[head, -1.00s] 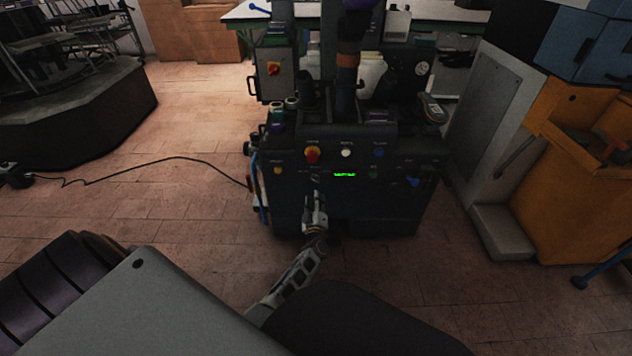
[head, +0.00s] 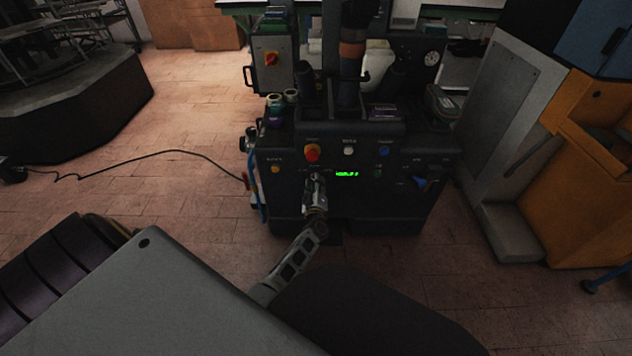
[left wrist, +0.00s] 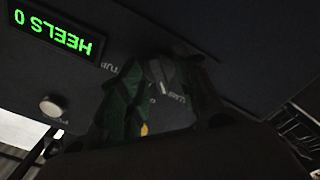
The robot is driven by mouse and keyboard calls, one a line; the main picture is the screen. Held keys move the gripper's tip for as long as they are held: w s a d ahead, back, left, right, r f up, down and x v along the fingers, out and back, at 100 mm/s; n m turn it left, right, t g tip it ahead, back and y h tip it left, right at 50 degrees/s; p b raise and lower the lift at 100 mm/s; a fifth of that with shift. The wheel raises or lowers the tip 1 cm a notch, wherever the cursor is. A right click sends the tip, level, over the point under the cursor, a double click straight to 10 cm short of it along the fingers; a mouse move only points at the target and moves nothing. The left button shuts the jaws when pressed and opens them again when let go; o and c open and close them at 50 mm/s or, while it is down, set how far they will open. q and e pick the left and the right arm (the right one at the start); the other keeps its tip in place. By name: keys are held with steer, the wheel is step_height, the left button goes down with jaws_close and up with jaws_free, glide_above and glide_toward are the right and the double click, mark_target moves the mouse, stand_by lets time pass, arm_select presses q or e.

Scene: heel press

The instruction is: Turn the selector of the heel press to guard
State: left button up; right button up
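The heel press (head: 350,205) is a dark machine with a control panel facing me. The fingers are spread to either side of the knob; firm contact is not visible. Small labels ring the selector but are too blurred to read fully. My right gripper is not in view.
A green display (head: 346,174) beside the selector reads HEELS 0. An orange cabinet (head: 590,170) stands right. A cable (head: 150,155) crosses the floor at left.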

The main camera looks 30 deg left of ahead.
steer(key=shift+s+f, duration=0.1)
arm_select(q)
jaws_close()
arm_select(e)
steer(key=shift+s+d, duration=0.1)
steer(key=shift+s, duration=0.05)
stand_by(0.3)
arm_select(q)
steer(key=shift+m+p, duration=3.25)
steer(key=shift+m, duration=1.15)
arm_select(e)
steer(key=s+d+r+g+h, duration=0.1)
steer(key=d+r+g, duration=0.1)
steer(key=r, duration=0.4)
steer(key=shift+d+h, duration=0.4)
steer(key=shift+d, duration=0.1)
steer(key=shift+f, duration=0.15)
